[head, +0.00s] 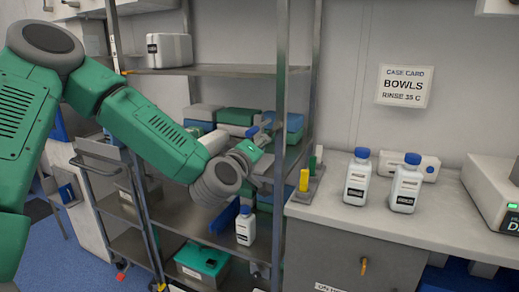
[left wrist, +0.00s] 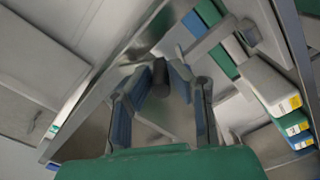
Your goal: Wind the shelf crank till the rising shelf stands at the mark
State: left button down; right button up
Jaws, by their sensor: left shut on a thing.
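My left gripper (head: 263,130) reaches in from the left to the front post of the metal shelf rack (head: 283,80). In the left wrist view its blue fingers (left wrist: 158,88) are closed around a dark cylindrical knob (left wrist: 160,76), which looks like the crank's handle. The rest of the crank is mostly hidden by the gripper. A shelf level behind the gripper carries several green, blue and white boxes (head: 238,116); I cannot tell for certain which shelf rises. A yellow piece (head: 304,180) and a green piece (head: 318,155) stand by the right post; either may be the mark. My right gripper is out of view.
Two white bottles with blue caps (head: 357,178) (head: 405,184) stand on the counter (head: 450,215) at right. Another bottle (head: 245,226) stands on a lower shelf, above a green box (head: 202,262). A white case (head: 168,50) sits on the top shelf. The rack posts are close to my arm.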

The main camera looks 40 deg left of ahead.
pick_arm(q)
jog(key=shift+d+f+n+b, duration=0.3)
jog(key=shift+n+b, duration=0.2)
jog(key=shift+n, duration=0.4)
jog(key=shift+d+f+n+b, duration=0.3)
jog(key=shift+n+b, duration=0.2)
jog(key=shift+n, duration=0.4)
jog(key=c, duration=1.5)
grip_release()
jog(key=shift+a+r, duration=0.1)
jog(key=v, duration=0.7)
jog(key=shift+s, duration=0.15)
